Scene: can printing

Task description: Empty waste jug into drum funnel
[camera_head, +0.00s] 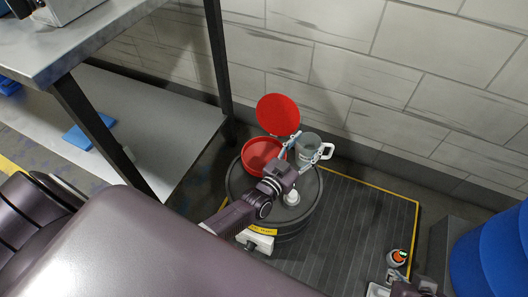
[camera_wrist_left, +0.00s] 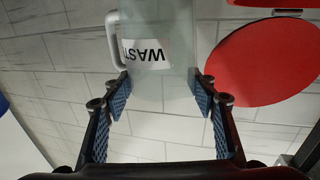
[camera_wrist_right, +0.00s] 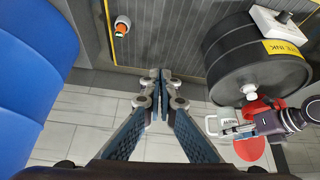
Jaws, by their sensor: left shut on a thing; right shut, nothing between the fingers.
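The waste jug (camera_head: 308,150) is a grey translucent container with a white handle, held above the drum beside the red funnel. My left gripper (camera_head: 291,146) is shut on it. In the left wrist view the jug (camera_wrist_left: 160,85) sits between the fingers (camera_wrist_left: 161,95), with its label "WAST" upside down in that view. The red drum funnel (camera_head: 262,157) sits on top of the black drum (camera_head: 312,205), its round red lid (camera_head: 278,115) raised open. The jug's contents cannot be made out. My right gripper (camera_wrist_right: 165,92) is shut and empty, away from the drum.
The drum stands on a dark ribbed mat (camera_head: 365,225) with a yellow edge, near a block wall. A small orange-topped container (camera_wrist_right: 122,26) is on the mat. A blue drum (camera_head: 490,250) stands at right. A metal table (camera_head: 60,50) is at left.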

